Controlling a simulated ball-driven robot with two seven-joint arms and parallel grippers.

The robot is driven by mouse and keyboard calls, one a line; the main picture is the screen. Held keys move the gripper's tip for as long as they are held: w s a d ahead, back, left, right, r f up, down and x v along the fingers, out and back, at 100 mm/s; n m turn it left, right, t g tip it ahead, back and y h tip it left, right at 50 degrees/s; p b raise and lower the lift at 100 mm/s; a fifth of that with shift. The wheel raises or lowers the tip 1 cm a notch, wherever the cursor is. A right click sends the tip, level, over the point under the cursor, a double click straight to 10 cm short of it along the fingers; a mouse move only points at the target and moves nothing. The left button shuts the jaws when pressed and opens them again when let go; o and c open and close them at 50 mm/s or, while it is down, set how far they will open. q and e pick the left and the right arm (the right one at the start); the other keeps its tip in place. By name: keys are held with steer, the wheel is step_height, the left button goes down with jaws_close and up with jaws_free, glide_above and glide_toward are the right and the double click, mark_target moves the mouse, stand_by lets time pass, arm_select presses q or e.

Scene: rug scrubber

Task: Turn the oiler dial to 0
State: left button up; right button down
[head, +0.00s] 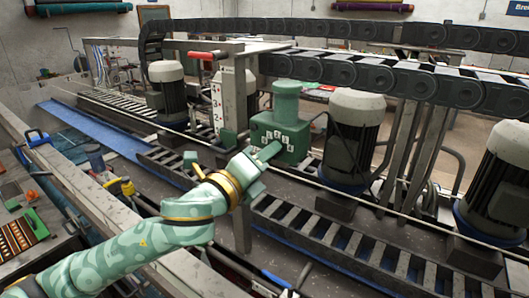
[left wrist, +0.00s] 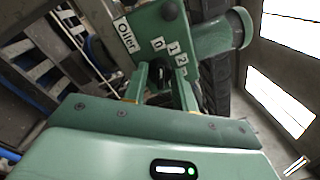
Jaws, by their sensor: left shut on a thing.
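The oiler (head: 292,127) is a green box with a round cylinder on top, mounted on the machine's rail in the middle of the head view. White number tiles are spread around its dial. In the left wrist view the white "Oiler" label (left wrist: 124,34) and the tiles 0, 1 and 2 show on its green face. The dark dial (left wrist: 160,74) sits between my fingers, partly hidden by them. My left gripper (head: 269,152) reaches the oiler's front and is shut on the dial; its fingers also show in the wrist view (left wrist: 162,82). I cannot tell which number the dial points to.
A white numbered scale (head: 218,103) with a red-handled lever stands left of the oiler. Grey motors (head: 352,135) stand on both sides. A black cable chain (head: 370,73) runs above. A side bench with tools (head: 30,220) is at the far left.

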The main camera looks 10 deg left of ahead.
arm_select(q)
steer(key=shift+f, duration=0.1)
stand_by(0.3)
steer(key=o, duration=0.8)
steer(key=shift+o, duration=0.8)
steer(key=shift+w+d, duration=0.1)
steer(key=shift+w, duration=0.05)
